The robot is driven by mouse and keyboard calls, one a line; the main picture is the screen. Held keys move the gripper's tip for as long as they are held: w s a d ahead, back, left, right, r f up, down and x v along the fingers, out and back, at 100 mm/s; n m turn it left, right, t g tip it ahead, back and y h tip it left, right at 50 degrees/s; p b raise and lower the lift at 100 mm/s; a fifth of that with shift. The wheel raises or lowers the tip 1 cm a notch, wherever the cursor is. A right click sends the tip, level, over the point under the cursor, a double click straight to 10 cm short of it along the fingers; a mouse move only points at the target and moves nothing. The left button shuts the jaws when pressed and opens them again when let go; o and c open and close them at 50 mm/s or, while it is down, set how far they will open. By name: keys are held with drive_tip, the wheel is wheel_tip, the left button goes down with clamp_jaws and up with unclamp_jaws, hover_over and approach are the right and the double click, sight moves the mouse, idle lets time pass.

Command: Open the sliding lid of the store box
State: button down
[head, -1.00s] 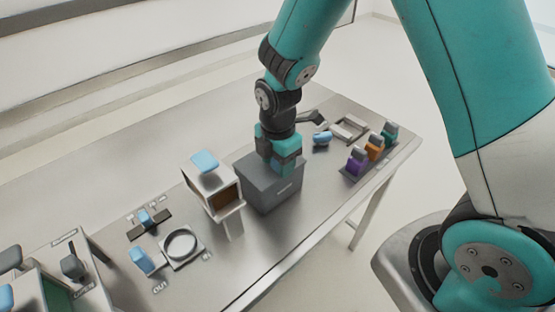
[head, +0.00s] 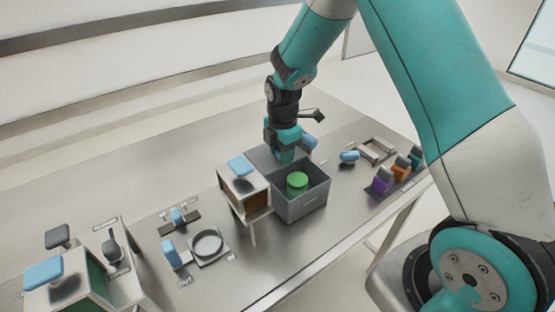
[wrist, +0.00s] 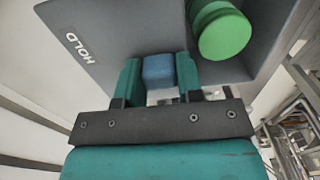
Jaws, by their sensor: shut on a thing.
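The grey store box (head: 302,207) stands on the steel table, its top largely open. A green cylinder (head: 297,182) stands inside; it also shows in the wrist view (wrist: 224,36). The grey lid (wrist: 110,40), marked HOLD, is slid toward the back of the box. My gripper (head: 285,157) is at the box's far side. In the wrist view my gripper (wrist: 158,78) is shut on the lid's blue handle (wrist: 158,70), one finger on each side.
A white stand with a blue-handled top (head: 241,169) is close to the box's left side. A ring fixture (head: 208,245) lies further left. A blue-handled item (head: 349,157) and a rack of purple, orange and green pieces (head: 381,184) are at right. The table's back is clear.

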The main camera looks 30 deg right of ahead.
drive_tip(key=c, duration=0.8)
unclamp_jaws()
drive_tip(key=shift+o, duration=0.2)
drive_tip(key=shift+r, duration=0.1)
wheel_tip(320, 180, up, 17)
drive_tip(key=b, duration=0.2)
drive_tip(key=shift+r+b, duration=0.15)
drive_tip(key=shift+b, duration=0.15)
drive_tip(key=s+a+m+y, duration=0.1)
drive_tip(key=s+a+m, duration=0.3)
drive_tip(key=s, duration=0.5)
drive_tip(key=s+a+m+y, duration=0.1)
drive_tip(key=s+a+m, duration=0.3)
drive_tip(key=s, duration=0.5)
drive_tip(key=s+a+r+m+y, duration=0.1)
drive_tip(key=s+a+m, duration=0.3)
drive_tip(key=s, duration=0.5)
drive_tip(key=shift+s+a+m+y, duration=0.2)
drive_tip(key=shift+s+m+y, duration=0.2)
drive_tip(key=shift+y, duration=0.2)
